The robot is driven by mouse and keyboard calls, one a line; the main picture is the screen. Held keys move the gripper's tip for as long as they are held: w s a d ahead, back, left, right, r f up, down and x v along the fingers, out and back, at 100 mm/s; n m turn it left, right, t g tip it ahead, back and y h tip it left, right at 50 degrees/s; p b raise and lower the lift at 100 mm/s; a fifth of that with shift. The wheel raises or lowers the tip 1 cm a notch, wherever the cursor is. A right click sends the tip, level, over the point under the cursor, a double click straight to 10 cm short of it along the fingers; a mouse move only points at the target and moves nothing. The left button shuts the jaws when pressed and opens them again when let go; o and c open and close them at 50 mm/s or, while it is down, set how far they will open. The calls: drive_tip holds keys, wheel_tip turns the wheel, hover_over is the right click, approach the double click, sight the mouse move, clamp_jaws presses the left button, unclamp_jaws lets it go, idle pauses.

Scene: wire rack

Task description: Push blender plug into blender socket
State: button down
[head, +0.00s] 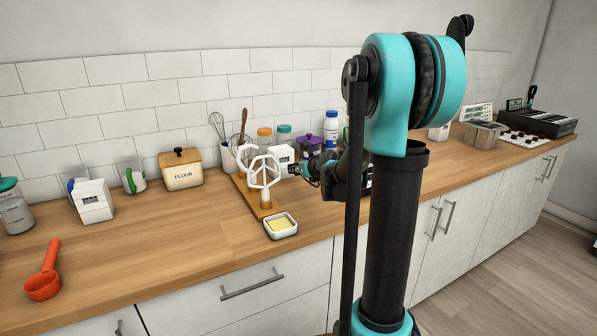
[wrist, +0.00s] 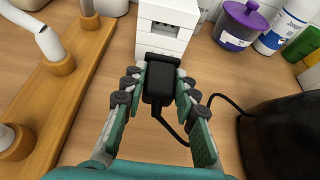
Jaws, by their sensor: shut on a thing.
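The black blender plug (wrist: 160,82) is between the fingers of my gripper (wrist: 159,75) in the wrist view, with its front end pointing at a white block. The white block (wrist: 167,12) has a dark socket opening (wrist: 164,27) in its face, above the plug's front end in the picture. I cannot tell whether the plug touches the block. In the head view, my gripper (head: 306,171) is beside the white block (head: 283,154); the plug is too small to make out there.
A dark rounded object (wrist: 283,138) with the black cable (wrist: 230,101) is at the right. A wooden rack with white pegs (wrist: 62,85) stands close on the left. A purple pot (wrist: 240,24) and bottles are behind. A butter dish (head: 281,225) is near the counter front.

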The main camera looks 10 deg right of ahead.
sight(294, 164)
drive_tip(key=shift+w+a, duration=0.2)
drive_tip(key=shift+w, duration=0.45)
drive_tip(key=shift+w+a, duration=0.25)
drive_tip(key=shift+w, duration=0.45)
drive_tip(key=shift+w+a, duration=0.2)
drive_tip(key=shift+w, duration=0.45)
drive_tip(key=c, duration=1.7)
unclamp_jaws()
drive_tip(key=shift+c, duration=0.2)
clamp_jaws()
drive_tip(key=shift+w+a+r, duration=0.1)
drive_tip(key=shift+w+a, duration=0.15)
drive_tip(key=shift+w, duration=0.5)
drive_tip(key=shift+w+a, duration=0.2)
drive_tip(key=shift+w, duration=0.55)
drive_tip(key=o, duration=0.6)
unclamp_jaws()
drive_tip(key=shift+v, duration=3)
